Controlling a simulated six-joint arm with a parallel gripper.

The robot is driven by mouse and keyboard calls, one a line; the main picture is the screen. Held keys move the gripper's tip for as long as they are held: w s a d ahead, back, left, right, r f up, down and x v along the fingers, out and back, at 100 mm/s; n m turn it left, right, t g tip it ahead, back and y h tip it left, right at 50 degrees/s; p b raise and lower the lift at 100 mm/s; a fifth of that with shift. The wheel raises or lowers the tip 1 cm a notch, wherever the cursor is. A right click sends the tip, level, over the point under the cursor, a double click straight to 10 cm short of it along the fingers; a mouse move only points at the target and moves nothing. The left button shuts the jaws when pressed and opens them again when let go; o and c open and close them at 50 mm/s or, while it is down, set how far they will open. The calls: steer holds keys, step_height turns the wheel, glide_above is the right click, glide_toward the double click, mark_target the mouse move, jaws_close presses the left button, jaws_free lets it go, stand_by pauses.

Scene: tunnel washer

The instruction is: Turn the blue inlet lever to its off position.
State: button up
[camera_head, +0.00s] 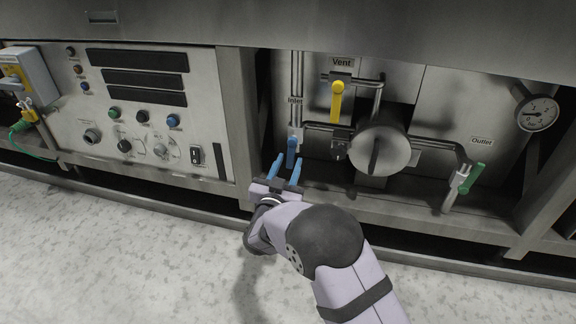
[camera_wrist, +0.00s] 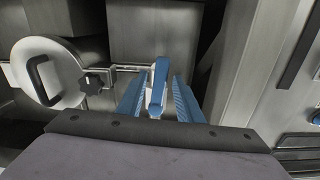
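The blue inlet lever (camera_head: 291,152) hangs downward on the vertical pipe under the "Inlet" label (camera_head: 295,100). In the wrist view the lever (camera_wrist: 159,82) stands between my two blue fingers. My gripper (camera_head: 286,168) is open and lies just below and in front of the lever. In the wrist view my gripper (camera_wrist: 158,95) shows a gap on both sides of the lever, and I see no contact. The lever's lower end is close to the fingers in the head view.
A yellow vent lever (camera_head: 337,101), a round metal cover (camera_head: 379,148) and a green outlet lever (camera_head: 471,178) are right of the inlet. A pressure gauge (camera_head: 537,113) is far right. A frame post (camera_head: 238,125) and control panel (camera_head: 150,110) are left.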

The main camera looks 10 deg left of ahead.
jaws_close()
steer(key=shift+a, duration=0.1)
steer(key=a+r+m, duration=0.5)
steer(key=m, duration=1.2)
steer(key=shift+r, duration=0.4)
steer(key=shift+a+r, duration=0.1)
steer(key=shift+o, duration=1.3)
jaws_free()
